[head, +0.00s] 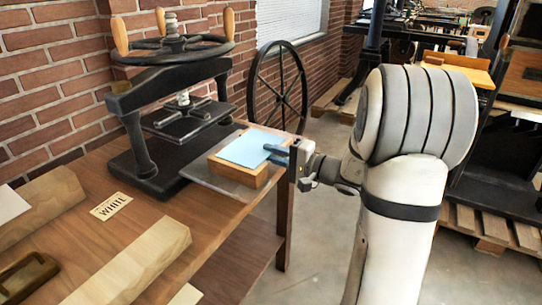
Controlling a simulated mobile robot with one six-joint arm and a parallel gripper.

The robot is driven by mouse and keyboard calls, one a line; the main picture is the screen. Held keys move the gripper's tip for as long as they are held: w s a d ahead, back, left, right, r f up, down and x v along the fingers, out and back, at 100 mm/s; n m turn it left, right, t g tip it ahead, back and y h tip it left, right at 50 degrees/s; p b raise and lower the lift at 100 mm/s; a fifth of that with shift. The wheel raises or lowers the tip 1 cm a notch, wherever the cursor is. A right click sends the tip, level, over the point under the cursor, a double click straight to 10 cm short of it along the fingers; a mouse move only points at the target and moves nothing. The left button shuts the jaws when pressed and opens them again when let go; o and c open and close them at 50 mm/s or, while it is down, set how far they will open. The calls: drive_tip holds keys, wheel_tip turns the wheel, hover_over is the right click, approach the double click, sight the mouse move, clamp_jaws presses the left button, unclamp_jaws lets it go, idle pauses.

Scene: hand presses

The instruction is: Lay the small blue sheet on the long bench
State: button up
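The small blue sheet (246,147) lies flat on top of a light wooden block (248,178). The block sits on a grey metal plate (208,180) in front of the black hand press. My gripper (279,154) reaches in from the right, with its dark fingers at the sheet's right corner. Whether the fingers are shut on the sheet or only beside it is too small to tell. A long brown wooden bench (150,212) fills the lower left and carries the press and the plate.
The black press (140,140) with a handwheel stands at the bench's back. Wooden beams (130,262), a card marked with letters (111,206) and a brass frame (28,275) lie on the bench. A large spoked wheel (278,88) stands behind. Bare floor shows right of the bench.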

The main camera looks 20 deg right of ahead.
drive_tip(key=shift+a, duration=0.1)
clamp_jaws()
idle(0.4)
drive_tip(key=shift+r, duration=0.1)
drive_tip(key=shift+r+p, duration=0.3)
drive_tip(key=shift+r, duration=1.2)
drive_tip(key=r+b+v, duration=0.2)
drive_tip(key=r+v, duration=0.1)
drive_tip(key=v, duration=1.9)
